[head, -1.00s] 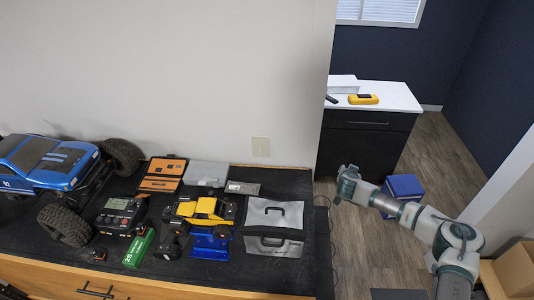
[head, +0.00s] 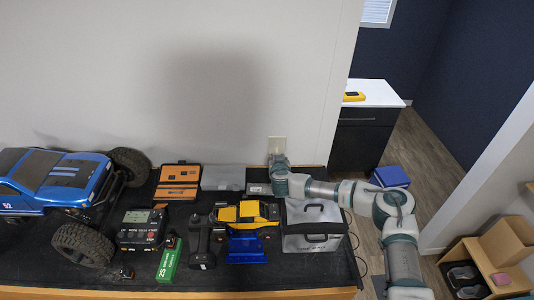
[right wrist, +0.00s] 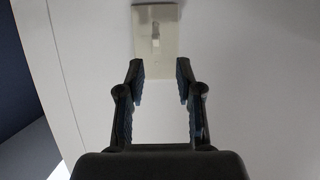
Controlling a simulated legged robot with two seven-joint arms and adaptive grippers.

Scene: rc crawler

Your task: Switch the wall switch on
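The wall switch (head: 277,144) is a beige plate on the light wall above the back edge of the bench, its lower part hidden by my right arm's end in the head view. In the right wrist view the switch plate (right wrist: 156,32) shows at the top centre, with a small toggle in its middle. My right gripper (right wrist: 158,72) is open and empty, its fingers pointing at the wall on either side of the plate's lower part; whether they touch the wall I cannot tell. In the head view its fingers are hard to make out. My left gripper is out of view.
On the black bench stand a blue truck (head: 60,185), a yellow crawler (head: 248,213), a grey bag (head: 314,225), a charger (head: 141,229) and an orange tool case (head: 178,181). My right arm passes above the bag. Bare wall surrounds the switch.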

